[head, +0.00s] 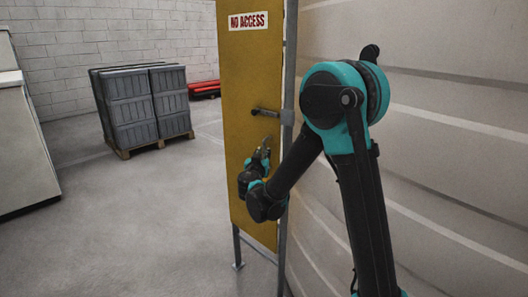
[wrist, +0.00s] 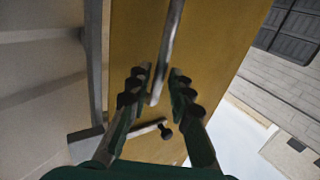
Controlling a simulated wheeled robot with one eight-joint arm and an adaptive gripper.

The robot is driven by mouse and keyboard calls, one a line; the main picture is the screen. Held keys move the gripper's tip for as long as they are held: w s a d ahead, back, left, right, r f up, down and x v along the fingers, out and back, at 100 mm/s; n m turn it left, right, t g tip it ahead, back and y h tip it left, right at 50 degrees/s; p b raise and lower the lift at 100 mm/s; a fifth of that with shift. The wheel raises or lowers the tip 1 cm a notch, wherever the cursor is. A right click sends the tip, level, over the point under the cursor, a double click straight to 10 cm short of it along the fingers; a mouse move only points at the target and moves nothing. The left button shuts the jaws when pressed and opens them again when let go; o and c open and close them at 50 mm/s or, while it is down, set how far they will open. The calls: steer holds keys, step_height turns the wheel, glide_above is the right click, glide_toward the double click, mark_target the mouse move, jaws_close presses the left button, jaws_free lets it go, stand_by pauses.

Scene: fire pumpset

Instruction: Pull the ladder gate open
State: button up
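The ladder gate is a tall yellow panel (head: 247,75) with a red "NO ACCESS" sign (head: 248,21); it appears closed beside the grey post (head: 291,60). A dark bar handle (head: 265,112) sticks out at mid-height near the post. My gripper (head: 266,146) is just below this handle, in front of the panel. In the wrist view the two fingers (wrist: 160,78) are apart, with the yellow panel (wrist: 210,50) behind them. A grey bar (wrist: 168,45) runs between the fingertips; contact is not clear. A short bar with a black knob (wrist: 165,132) lies lower between the fingers.
A large pale ribbed curved wall (head: 440,110) stands right of the gate, close to my arm. Grey crates (head: 145,100) sit on a wooden pallet at the back left. A pale cabinet (head: 22,140) stands at the left edge. The floor left of the gate is clear.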

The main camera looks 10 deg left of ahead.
steer(key=shift+w+d, duration=0.1)
steer(key=shift+w, duration=1.1)
steer(key=shift+c, duration=0.3)
jaws_close()
